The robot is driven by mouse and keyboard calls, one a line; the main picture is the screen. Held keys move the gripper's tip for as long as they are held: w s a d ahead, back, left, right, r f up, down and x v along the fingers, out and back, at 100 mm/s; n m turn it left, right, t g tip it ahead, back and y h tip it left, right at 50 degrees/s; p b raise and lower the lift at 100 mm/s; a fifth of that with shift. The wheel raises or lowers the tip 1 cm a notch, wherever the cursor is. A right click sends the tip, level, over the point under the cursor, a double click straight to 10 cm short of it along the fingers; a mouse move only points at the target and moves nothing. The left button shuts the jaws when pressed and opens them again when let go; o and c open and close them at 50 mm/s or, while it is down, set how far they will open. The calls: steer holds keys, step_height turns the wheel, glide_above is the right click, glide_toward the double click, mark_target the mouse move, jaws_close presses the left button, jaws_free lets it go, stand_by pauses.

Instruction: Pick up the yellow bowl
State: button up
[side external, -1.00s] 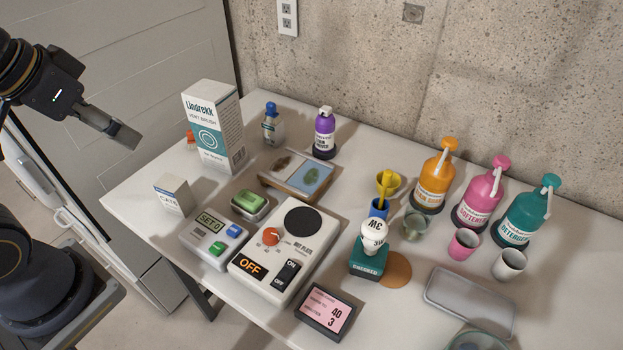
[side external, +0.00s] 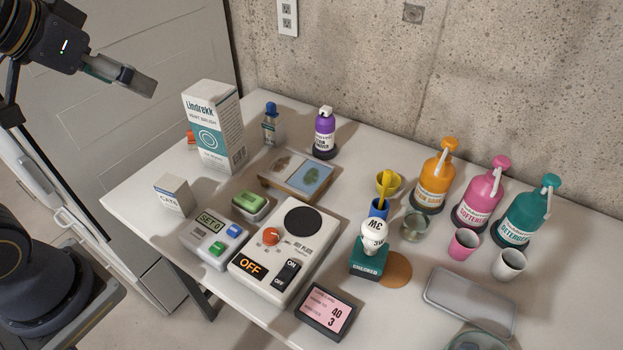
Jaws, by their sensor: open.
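The yellow bowl (side external: 394,182) is small and sits toward the back of the white table, right of the middle. A yellow stick-like piece rises in front of it from a blue cup (side external: 379,208) and hides part of it. I cannot tell whether bowl and cup touch. My gripper (side external: 145,88) is open in the upper left, in front of the grey door, far to the left of the bowl. It appears empty.
An orange bottle (side external: 433,178) stands close to the right of the bowl, with pink and teal bottles beyond. A glass cup (side external: 415,225) and a white-topped teal stand (side external: 370,255) are in front. A tall white box (side external: 213,127) stands nearest my gripper.

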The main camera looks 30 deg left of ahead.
steer(key=w+d+r+t, duration=0.1)
steer(key=w+d+r, duration=0.1)
steer(key=w+r, duration=0.5)
steer(key=w+d+f+m+h, duration=0.1)
steer(key=w+d, duration=0.2)
steer(key=w, duration=0.5)
steer(key=w+d+f+h, duration=0.1)
steer(key=w+d+f, duration=0.15)
steer(key=w, duration=0.65)
steer(key=m+g, duration=0.1)
steer(key=m, duration=0.2)
glide_above(391, 186)
steer(key=s+a, duration=0.2)
steer(key=a, duration=0.3)
step_height(391, 186, down, 23)
steer(key=s+d+f, duration=0.1)
steer(key=f, duration=0.2)
steer(key=s+d+f+g, duration=0.1)
steer(key=f, duration=0.2)
steer(key=s+d+f+m+g, duration=0.1)
steer(key=f, duration=0.3)
steer(key=shift+s+d+h, duration=0.1)
steer(key=shift+d+h, duration=0.2)
steer(key=x, duration=0.6)
steer(key=shift+w+a+f, duration=0.25)
steer(key=shift+f, duration=0.1)
steer(key=c, duration=1.2)
steer(key=shift+r, duration=0.1)
